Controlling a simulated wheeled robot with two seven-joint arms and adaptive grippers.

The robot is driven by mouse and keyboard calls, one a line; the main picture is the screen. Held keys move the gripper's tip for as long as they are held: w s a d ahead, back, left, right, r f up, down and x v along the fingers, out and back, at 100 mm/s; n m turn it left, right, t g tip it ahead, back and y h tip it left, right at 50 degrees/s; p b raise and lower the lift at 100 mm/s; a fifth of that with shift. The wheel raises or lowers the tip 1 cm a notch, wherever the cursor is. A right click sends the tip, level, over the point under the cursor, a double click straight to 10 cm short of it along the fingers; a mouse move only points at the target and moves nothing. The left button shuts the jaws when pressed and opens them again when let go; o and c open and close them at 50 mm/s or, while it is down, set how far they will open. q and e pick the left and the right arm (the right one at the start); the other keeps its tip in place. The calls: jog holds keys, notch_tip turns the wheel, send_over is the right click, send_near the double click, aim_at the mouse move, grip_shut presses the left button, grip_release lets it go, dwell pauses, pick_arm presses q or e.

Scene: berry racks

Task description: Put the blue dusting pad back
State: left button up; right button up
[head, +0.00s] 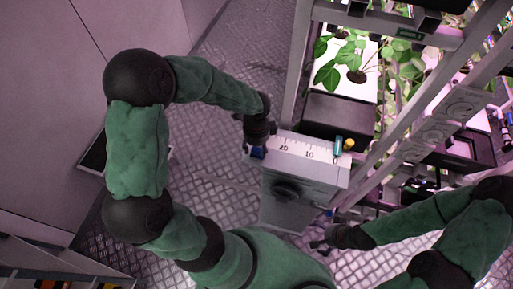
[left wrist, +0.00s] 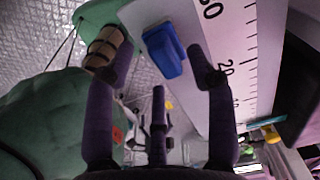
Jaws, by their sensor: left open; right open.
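In the left wrist view the blue pad (left wrist: 164,50) lies at the edge of the ruler-marked surface (left wrist: 232,40). There it appears beyond and between the spread fingertips of my left gripper (left wrist: 165,78). The left gripper is open; whether a finger touches the pad I cannot tell. My right gripper (head: 320,243) is open and empty, low beside the cabinet's right side.
A teal and yellow item (head: 343,144) lies at the ruler's right end. A metal rack (head: 297,75) with potted plants (head: 340,65) rises behind the cabinet. Its slanted posts stand close to my right arm. Open patterned floor (head: 215,175) lies left of the cabinet.

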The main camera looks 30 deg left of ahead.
aim_at(256, 150)
pick_arm(q)
notch_tip(256, 150, up, 11)
jog(key=p, duration=0.1)
dwell(0.4)
